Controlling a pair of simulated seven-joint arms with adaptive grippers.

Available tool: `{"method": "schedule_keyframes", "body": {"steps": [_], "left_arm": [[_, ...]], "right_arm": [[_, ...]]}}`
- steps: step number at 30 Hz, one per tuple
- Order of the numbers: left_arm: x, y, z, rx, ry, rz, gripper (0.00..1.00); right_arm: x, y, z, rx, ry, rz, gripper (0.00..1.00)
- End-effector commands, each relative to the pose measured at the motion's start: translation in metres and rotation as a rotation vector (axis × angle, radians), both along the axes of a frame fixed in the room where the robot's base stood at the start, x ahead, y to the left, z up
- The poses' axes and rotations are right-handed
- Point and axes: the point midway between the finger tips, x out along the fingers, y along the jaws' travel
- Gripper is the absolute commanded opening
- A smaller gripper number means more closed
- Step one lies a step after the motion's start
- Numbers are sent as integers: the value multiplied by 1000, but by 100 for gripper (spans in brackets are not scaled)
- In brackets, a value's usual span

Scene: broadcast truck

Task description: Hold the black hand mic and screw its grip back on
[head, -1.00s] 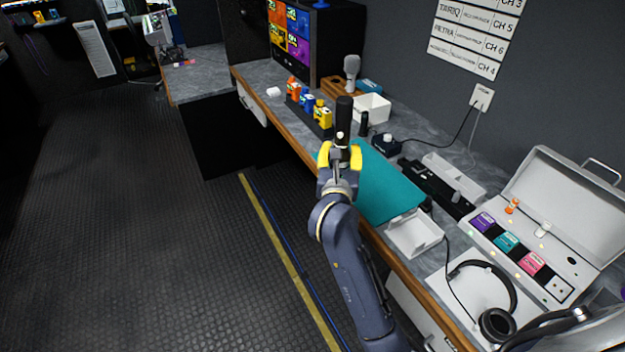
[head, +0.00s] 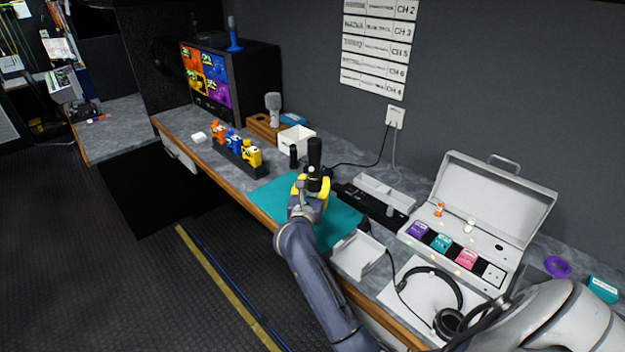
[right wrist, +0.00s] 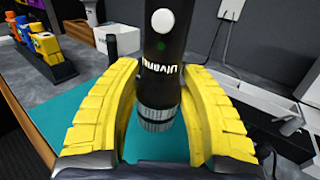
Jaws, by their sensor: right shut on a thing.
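The black hand mic (head: 314,155) is upright in my right gripper (head: 312,184), above the teal mat (head: 275,192). In the right wrist view the mic's body (right wrist: 165,50) has a white button, a green light and a ribbed metal ring at its lower end. The yellow fingers stand on both sides of it. A short black cylinder (head: 293,156), which looks like the loose grip, stands on the desk just left of the mic; it also shows in the right wrist view (right wrist: 112,46). My left gripper is not in view.
Coloured blocks in a black rack (head: 240,160), a white box (head: 297,140) and a grey mic on a wooden stand (head: 265,127) lie farther back. A white tray (head: 345,262), headset (head: 437,290) and open case (head: 415,250) are at right. The teal mat is bare.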

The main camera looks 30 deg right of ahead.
Motion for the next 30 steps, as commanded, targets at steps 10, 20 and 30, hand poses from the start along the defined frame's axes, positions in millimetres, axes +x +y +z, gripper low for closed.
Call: {"method": "schedule_keyframes", "body": {"steps": [10,20,30], "left_arm": [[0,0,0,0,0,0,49],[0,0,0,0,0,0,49],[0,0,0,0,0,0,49]], "right_arm": [[0,0,-31,-1,1,1,0],[0,0,-47,-1,0,2,0],[0,0,-50,-1,-1,2,0]]}}
